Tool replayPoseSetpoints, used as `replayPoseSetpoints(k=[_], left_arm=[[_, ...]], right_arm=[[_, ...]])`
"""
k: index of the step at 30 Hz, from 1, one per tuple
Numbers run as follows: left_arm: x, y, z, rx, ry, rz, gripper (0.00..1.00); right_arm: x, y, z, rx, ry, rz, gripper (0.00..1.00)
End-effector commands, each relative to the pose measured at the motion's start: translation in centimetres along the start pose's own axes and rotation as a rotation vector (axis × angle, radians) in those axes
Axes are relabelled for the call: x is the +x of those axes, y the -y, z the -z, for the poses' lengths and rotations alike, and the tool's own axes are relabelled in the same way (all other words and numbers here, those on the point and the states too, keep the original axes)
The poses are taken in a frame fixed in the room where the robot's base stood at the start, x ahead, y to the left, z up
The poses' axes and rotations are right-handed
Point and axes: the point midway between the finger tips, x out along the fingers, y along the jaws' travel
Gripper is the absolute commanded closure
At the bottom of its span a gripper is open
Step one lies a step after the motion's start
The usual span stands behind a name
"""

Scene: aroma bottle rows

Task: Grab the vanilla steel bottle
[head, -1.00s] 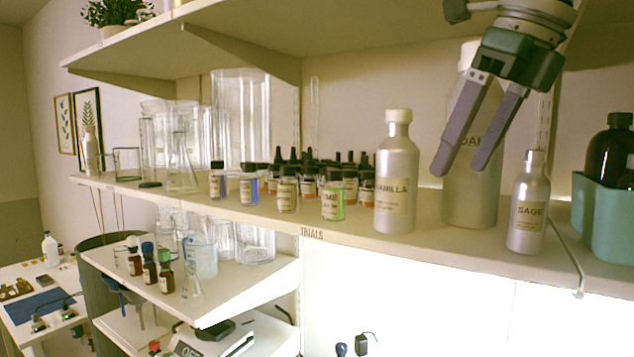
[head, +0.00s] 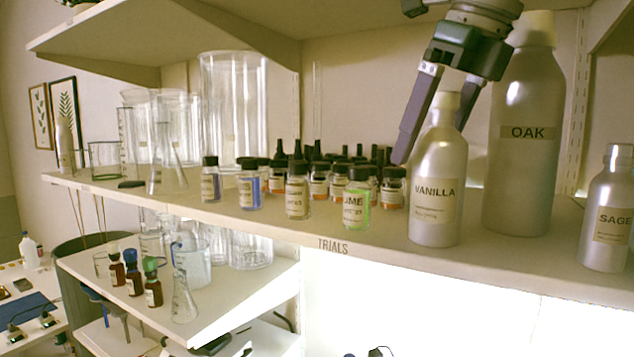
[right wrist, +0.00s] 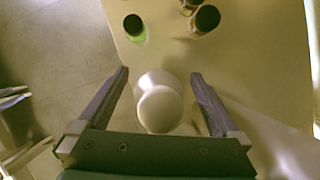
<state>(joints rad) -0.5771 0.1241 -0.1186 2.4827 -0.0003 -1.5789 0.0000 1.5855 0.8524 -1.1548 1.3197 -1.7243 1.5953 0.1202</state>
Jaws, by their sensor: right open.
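The vanilla steel bottle (head: 438,190) is a silvery bottle with a cream cap, upright near the shelf's front edge in the head view. In the right wrist view its cap (right wrist: 160,108) shows from above, between the two fingers. My right gripper (head: 432,135) is open, coming down from above around the bottle's neck, one finger on the left and the other partly hidden behind the bottle. In the right wrist view, gaps show between the cap and both fingers of the gripper (right wrist: 158,78). My left gripper is not in view.
The large OAK bottle (head: 522,170) stands close on the right, with the small SAGE bottle (head: 608,225) beyond it. Small vials, among them a green one (head: 357,205), stand to the left. An upper shelf (head: 340,18) hangs above.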

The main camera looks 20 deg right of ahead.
Motion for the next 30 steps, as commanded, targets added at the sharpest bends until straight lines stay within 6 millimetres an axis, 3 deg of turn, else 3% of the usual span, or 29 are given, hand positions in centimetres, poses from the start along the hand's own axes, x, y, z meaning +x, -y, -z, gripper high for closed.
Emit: replayPoseSetpoints(k=[1, 7, 30], left_arm=[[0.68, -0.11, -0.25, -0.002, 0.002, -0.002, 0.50], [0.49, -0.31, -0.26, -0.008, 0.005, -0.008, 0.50], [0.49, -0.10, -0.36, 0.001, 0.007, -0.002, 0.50]], right_arm=[[0.75, 0.01, 0.29, 0.002, -0.001, 0.001, 0.00], [0.53, -0.01, 0.18, 0.002, -0.001, 0.000, 0.01], [0.52, -0.04, 0.18, 0.002, -0.001, 0.000, 0.88]])
